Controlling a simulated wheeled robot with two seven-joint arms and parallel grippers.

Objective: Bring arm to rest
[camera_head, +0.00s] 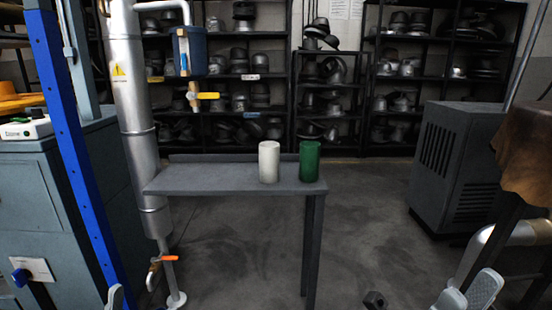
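My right gripper (467,295) shows at the bottom right edge, low in front of the table's right side. Its two light grey finger parts lie close together, and I cannot tell whether there is a gap between them. I see nothing held in it. Of my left gripper (115,297) only a small grey tip shows at the bottom edge, left of the pipe's foot. The rest of it is out of the picture, so I cannot tell its state. Both grippers are clear of the table.
A narrow grey table (225,180) bears a white cylinder (269,162) and a green cylinder (310,161). A silver pipe (130,110) and a blue post (72,150) stand at left. A dark grey cabinet (457,165) stands at right. Shelves with hat forms line the back.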

